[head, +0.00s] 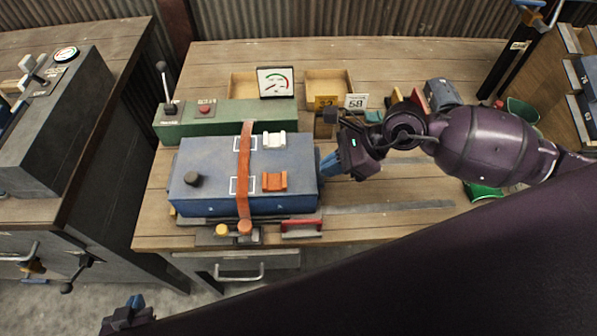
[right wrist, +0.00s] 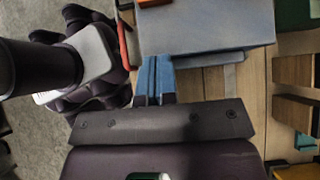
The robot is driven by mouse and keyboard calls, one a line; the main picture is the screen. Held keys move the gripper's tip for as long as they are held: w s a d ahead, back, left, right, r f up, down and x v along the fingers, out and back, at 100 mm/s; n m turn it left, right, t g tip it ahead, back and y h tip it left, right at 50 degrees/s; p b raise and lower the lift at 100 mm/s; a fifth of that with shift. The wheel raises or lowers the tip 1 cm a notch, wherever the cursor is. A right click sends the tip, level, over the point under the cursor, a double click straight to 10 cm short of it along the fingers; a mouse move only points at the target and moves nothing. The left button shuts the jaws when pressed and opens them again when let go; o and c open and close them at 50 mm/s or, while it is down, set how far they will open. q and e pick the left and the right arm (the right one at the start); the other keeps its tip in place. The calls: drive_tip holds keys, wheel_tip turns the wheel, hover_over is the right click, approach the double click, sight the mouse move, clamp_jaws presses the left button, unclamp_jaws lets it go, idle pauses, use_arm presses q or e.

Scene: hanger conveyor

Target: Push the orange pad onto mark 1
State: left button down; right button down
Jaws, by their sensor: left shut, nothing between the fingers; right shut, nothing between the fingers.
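The orange pad (head: 274,181) sits on the blue-grey top of a box (head: 210,165), just right of the nearer white square outline (head: 242,186). A second white outline (head: 242,142) lies farther back, with a white pad (head: 274,139) at its right. No number is readable on either outline. My right gripper (head: 329,164) is shut and empty at the box's right edge, right of the orange pad. Its blue fingers (right wrist: 154,80) show in the right wrist view, with the pad's edge (right wrist: 153,3) at the top. My left gripper (head: 136,301) is shut, low at the left.
An orange-brown strap (head: 244,165) crosses the box over both outlines. A black knob (head: 192,179) stands on the box's left part. A green lever unit (head: 225,119) stands behind. A red handle (head: 302,225) lies in front. The left of the box top is mostly clear.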

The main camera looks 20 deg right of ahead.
sight(275, 182)
drive_tip(key=x, duration=0.3)
drive_tip(key=shift+a, duration=0.1)
drive_tip(key=a, duration=0.1)
drive_tip(key=w+a, duration=0.1)
drive_tip(key=a, duration=0.1)
drive_tip(key=shift+f, duration=0.2)
drive_tip(key=shift+w+a, duration=0.1)
drive_tip(key=shift+a, duration=0.45)
drive_tip(key=a, duration=0.2)
drive_tip(key=w+a+p, duration=0.1)
drive_tip(key=a, duration=0.1)
drive_tip(key=w+a, duration=0.1)
drive_tip(key=a, duration=0.2)
drive_tip(key=shift+a, duration=0.1)
drive_tip(key=shift+f, duration=0.1)
